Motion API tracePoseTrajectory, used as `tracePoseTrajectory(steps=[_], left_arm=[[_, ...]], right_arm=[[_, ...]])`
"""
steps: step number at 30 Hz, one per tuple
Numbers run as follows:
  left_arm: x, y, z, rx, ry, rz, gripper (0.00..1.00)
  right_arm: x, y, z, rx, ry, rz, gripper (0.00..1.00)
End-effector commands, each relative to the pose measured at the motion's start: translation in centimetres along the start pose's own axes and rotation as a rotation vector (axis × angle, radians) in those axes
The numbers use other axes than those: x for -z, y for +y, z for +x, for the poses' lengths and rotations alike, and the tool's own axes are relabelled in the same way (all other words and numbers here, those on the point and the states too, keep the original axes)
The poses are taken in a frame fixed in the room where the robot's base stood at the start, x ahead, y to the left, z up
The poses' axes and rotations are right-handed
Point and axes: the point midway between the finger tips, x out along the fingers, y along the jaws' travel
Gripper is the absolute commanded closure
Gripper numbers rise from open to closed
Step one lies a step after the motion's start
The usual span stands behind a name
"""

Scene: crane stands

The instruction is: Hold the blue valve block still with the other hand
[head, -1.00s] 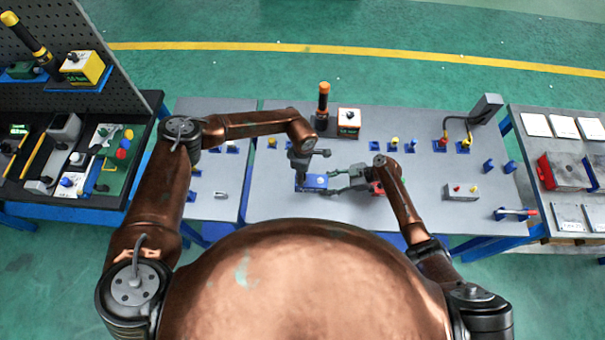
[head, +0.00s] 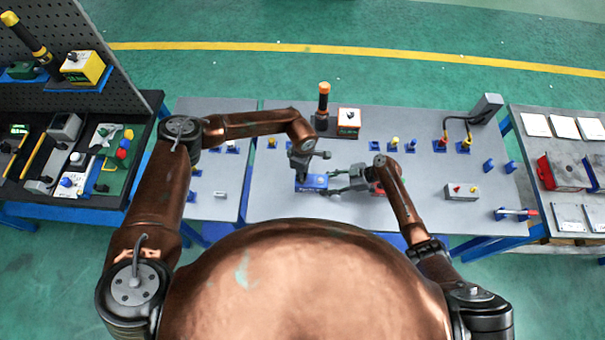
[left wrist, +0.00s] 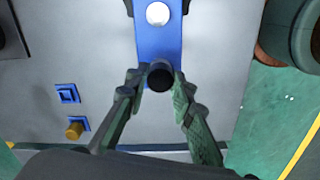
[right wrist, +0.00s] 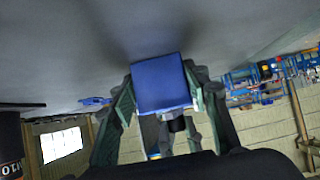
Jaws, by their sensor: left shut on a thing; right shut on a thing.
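The blue valve block (head: 313,183) is at the near middle of the grey bench, between my two grippers. In the left wrist view it is a long blue shape (left wrist: 158,40) with a white round part and a black knob (left wrist: 160,76). My left gripper (head: 298,172) comes from above, its fingers (left wrist: 155,88) closed around the black knob. My right gripper (head: 330,182) reaches in from the right. In the right wrist view its fingers (right wrist: 163,98) are on both sides of the block's blue end (right wrist: 160,82). I cannot tell whether the block touches the bench.
A black-and-orange cylinder (head: 323,100) and an orange-white box (head: 348,117) stand behind. Several small blue fixtures line the bench's back right. A red part (head: 378,189) is partly hidden under my right arm.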

Motion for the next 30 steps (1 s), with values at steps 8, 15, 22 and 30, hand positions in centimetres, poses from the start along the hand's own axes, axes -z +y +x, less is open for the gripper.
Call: tracePoseTrajectory(steps=[8, 15, 22, 30], left_arm=[[-0.03, 0.03, 0.0, -0.001, 0.0, 0.328, 1.0], [-0.02, 0.02, 0.01, -0.001, 0.0, 0.367, 1.0], [-0.01, 0.03, 0.02, -0.001, 0.0, 0.445, 1.0], [-0.01, 0.0, 0.04, 0.0, 0.0, 0.54, 0.65]], right_arm=[[0.01, 0.0, 0.0, 0.0, 0.0, 0.0, 0.9], [0.01, 0.0, 0.0, 0.0, 0.0, 0.0, 0.9], [0.01, 0.0, 0.0, 0.0, 0.0, 0.0, 0.9], [0.01, 0.0, 0.0, 0.0, 0.0, 0.0, 0.9]])
